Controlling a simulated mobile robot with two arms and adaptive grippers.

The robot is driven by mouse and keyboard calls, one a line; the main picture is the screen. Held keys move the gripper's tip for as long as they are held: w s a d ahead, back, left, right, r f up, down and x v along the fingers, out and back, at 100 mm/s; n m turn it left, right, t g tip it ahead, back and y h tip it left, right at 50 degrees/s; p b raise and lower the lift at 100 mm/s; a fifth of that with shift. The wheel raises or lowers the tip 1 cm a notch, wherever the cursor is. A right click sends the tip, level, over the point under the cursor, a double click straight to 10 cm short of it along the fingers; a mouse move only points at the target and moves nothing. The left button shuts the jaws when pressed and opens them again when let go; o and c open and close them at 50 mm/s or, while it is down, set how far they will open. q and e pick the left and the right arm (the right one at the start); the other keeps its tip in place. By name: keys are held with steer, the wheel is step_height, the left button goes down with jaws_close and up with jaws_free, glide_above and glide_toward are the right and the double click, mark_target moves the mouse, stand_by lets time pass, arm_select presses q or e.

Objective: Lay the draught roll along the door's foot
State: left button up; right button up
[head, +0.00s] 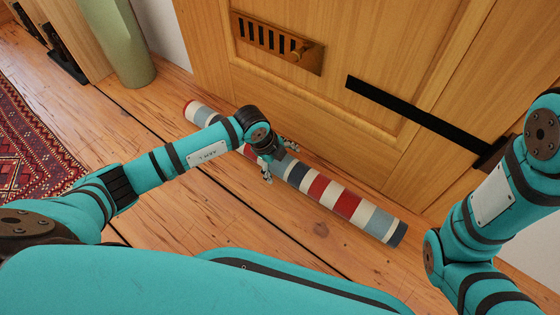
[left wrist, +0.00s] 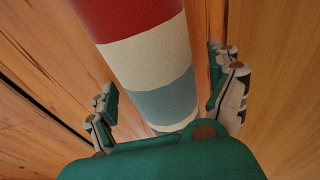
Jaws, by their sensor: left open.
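The draught roll (head: 346,204), striped red, cream, grey-blue and dark blue, lies on the wooden floor close to the foot of the wooden door (head: 330,110), roughly parallel to it. I cannot tell whether it touches the door. My left gripper (head: 279,164) is over the roll's middle, open, with its fingers on either side. In the left wrist view the roll (left wrist: 150,65) passes between the spread fingers (left wrist: 168,95), with gaps showing beside it. My right arm shows at the right, but its gripper is out of the picture.
The door carries a slotted brass plate with a knob (head: 277,43) and a black strap (head: 415,118). A green cylinder (head: 118,45) stands at the upper left. A red patterned rug (head: 32,150) lies at the left. Bare floor (head: 240,225) is in front of the roll.

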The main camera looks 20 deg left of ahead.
arm_select(q)
steer(key=p+v, duration=0.9)
steer(key=v, duration=0.2)
steer(key=shift+s+a+r+p, duration=0.15)
steer(key=shift+s+r+p, duration=0.05)
steer(key=shift+r+p, duration=0.4)
steer(key=shift+f, duration=0.15)
